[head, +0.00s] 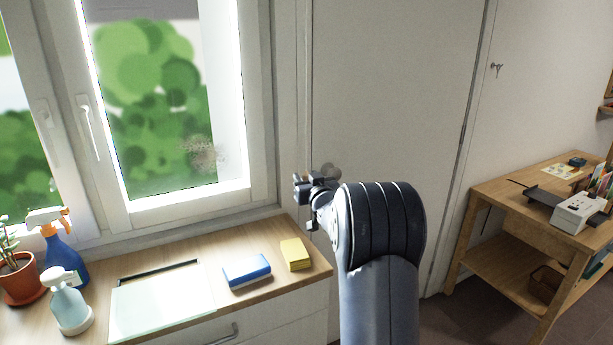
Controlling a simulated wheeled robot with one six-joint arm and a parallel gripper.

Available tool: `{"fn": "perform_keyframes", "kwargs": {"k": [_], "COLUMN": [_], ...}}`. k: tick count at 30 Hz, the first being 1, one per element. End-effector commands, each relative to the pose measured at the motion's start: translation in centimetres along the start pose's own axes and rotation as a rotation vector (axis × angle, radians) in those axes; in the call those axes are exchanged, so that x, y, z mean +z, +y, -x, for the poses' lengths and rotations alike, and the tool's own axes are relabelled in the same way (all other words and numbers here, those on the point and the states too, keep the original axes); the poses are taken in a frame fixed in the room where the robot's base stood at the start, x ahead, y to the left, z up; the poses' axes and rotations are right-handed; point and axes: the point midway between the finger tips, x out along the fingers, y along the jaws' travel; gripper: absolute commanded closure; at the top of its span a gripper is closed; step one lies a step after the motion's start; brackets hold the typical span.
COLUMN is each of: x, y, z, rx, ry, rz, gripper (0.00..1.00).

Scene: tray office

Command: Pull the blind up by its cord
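The blind (140,10) shows as a grey band across the top of the right window pane, with the glass below it uncovered. A thin pale cord (306,90) hangs down the wall right of the window frame. My gripper (303,186) is at the lower part of the cord, beside the window's lower right corner and above the end of the sill counter. The cord meets the gripper in the picture, but I cannot tell whether the fingers are closed on it. My wrist and forearm hide part of the gripper.
A wooden bench (480,205) with office items stands at the right.

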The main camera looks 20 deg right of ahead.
Motion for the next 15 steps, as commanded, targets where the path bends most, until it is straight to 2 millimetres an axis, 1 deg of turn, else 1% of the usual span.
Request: {"fn": "perform_keyframes", "kwargs": {"k": [4, 12, 15], "x": [-0.01, 0.01, 0.0], "y": [-0.03, -0.04, -0.04], "z": [-0.61, -0.67, -0.66], "rx": [0.0, 0.0, 0.0], "ry": [0.0, 0.0, 0.0], "rz": [0.0, 0.0, 0.0], "gripper": [0.6, 0.6, 0.68]}}
